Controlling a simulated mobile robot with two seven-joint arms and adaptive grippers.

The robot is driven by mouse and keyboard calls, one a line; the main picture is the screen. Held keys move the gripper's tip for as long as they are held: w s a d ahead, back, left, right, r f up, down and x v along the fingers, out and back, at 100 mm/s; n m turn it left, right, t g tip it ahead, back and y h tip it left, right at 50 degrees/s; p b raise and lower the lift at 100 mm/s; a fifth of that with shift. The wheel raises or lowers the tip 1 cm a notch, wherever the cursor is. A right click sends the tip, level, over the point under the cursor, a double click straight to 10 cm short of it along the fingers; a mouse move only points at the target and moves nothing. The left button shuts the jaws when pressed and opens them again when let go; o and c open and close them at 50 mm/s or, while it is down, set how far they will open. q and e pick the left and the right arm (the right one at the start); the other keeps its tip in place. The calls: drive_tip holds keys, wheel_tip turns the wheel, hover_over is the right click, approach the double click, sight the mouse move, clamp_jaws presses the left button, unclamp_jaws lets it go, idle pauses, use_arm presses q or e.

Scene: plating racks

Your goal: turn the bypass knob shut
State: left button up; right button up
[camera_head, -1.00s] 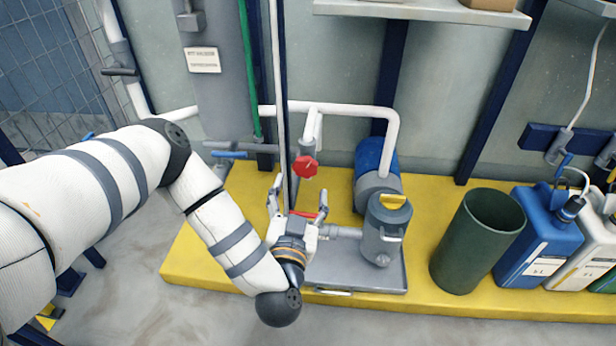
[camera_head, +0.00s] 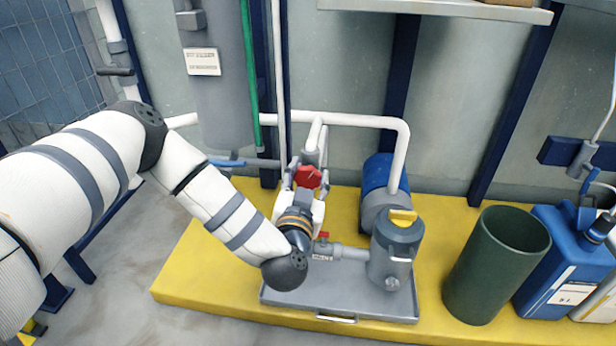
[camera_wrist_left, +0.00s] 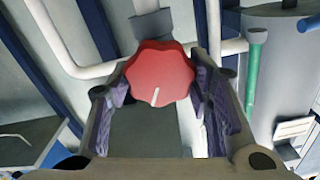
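The red lobed knob (camera_head: 308,176) sits on the valve of the white pipe by the back wall. In the left wrist view the knob (camera_wrist_left: 160,73) faces me, with a short white mark pointing nearly straight down. My left gripper (camera_head: 306,186) is at the knob, one finger on each side. In the left wrist view the gripper (camera_wrist_left: 166,92) is open, its purple pads flanking the knob. The left pad is close to the knob's edge and a gap shows at the right; firm contact is not visible. My right gripper is not in view.
A small red handle (camera_head: 323,236) is on the pipe below my left gripper, beside the grey filter housing (camera_head: 397,250) on a tray (camera_head: 340,298). A blue lever (camera_head: 226,163) is left of the knob. A green bin (camera_head: 495,265) and blue canister (camera_head: 565,262) stand right.

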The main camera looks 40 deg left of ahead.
use_arm(q)
drive_tip(key=shift+r+n+p, duration=0.35)
drive_tip(key=shift+n+p, duration=0.05)
drive_tip(key=shift+p, duration=0.65)
drive_tip(key=shift+c, duration=0.4)
drive_tip(key=shift+n+p, duration=0.3)
drive_tip(key=shift+p, duration=0.3)
drive_tip(key=shift+f+n+p, duration=0.15)
drive_tip(key=shift+n+p, duration=0.4)
drive_tip(key=shift+n, duration=0.05)
drive_tip(key=shift+a+f+n+p, duration=0.15)
drive_tip(key=shift+n+p, duration=0.45)
drive_tip(key=shift+n, duration=0.9)
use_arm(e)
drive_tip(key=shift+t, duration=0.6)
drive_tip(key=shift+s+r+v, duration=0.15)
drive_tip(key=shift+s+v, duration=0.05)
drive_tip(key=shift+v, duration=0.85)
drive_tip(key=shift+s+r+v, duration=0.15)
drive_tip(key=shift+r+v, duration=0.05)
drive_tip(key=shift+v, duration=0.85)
use_arm(q)
drive_tip(key=shift+f, duration=0.1)
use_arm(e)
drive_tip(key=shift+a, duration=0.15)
use_arm(q)
drive_tip(key=o, duration=1.2)
drive_tip(key=shift+c, duration=0.2)
